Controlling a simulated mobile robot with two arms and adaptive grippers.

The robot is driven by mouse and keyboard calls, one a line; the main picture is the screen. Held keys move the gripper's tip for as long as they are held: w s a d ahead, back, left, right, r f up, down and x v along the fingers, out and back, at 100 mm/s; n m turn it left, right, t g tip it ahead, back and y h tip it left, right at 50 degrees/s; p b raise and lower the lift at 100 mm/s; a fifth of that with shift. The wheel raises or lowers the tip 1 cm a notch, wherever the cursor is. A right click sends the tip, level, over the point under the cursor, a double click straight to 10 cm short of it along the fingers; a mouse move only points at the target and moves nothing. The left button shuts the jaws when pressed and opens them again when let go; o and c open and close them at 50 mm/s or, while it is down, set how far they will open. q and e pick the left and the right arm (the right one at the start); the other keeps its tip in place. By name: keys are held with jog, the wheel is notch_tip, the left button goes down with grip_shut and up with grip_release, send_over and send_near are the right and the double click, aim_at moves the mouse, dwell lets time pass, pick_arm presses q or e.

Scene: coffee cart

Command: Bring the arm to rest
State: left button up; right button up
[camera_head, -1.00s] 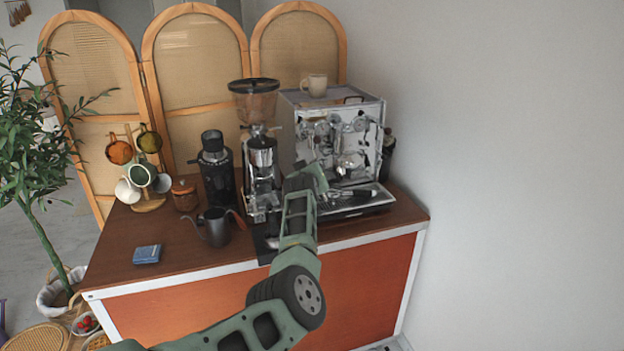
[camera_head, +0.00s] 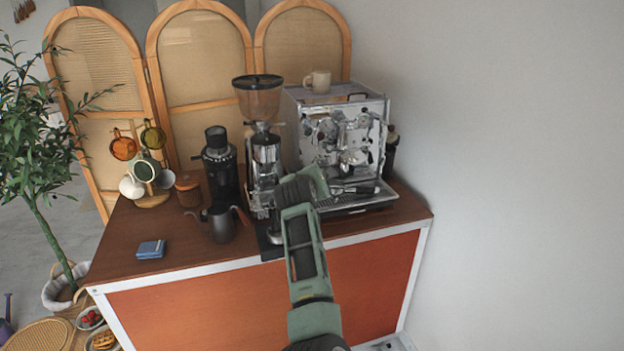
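My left arm (camera_head: 303,250), green and dark grey, comes up from the bottom middle of the head view. Its bent far end (camera_head: 300,187) stands in front of the grinder and the left part of the espresso machine. The fingers of my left gripper cannot be made out, and nothing held shows. My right arm and gripper are not in view.
The espresso machine (camera_head: 345,130) carries a cup (camera_head: 317,81) on top. The grinder (camera_head: 264,155), a dark kettle (camera_head: 221,224), a black device (camera_head: 219,165), a mug tree (camera_head: 152,199) and a blue box (camera_head: 150,249) stand on the counter (camera_head: 190,250). The wall side is clear.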

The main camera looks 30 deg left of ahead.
pick_arm(q)
jog(key=shift+s, duration=0.2)
dwell(0.4)
jog(key=s+d+f+m+g+h+b, duration=0.1)
jog(key=s+d+f+m, duration=0.3)
jog(key=f, duration=0.9)
jog(key=s+d+f+m+g+h+b, duration=0.15)
jog(key=d+f, duration=0.35)
jog(key=f, duration=0.9)
jog(key=s+d+f+m+g+h+b, duration=0.1)
jog(key=s+d+f+m, duration=0.3)
jog(key=f, duration=0.9)
jog(key=s+d+f+g+h, duration=0.1)
jog(key=s+d+f+g, duration=0.3)
jog(key=s+f, duration=1.3)
jog(key=s+d+f+m+g, duration=0.1)
jog(key=s+f, duration=0.4)
jog(key=s, duration=0.8)
jog(key=s+d+f+m+g+b, duration=0.1)
jog(key=s+f, duration=0.5)
jog(key=s, duration=0.6)
jog(key=s+d+f+m+g+h+b, duration=0.1)
jog(key=s+f, duration=0.5)
jog(key=s, duration=0.7)
jog(key=shift+s+g, duration=0.35)
jog(key=shift+g, duration=0.3)
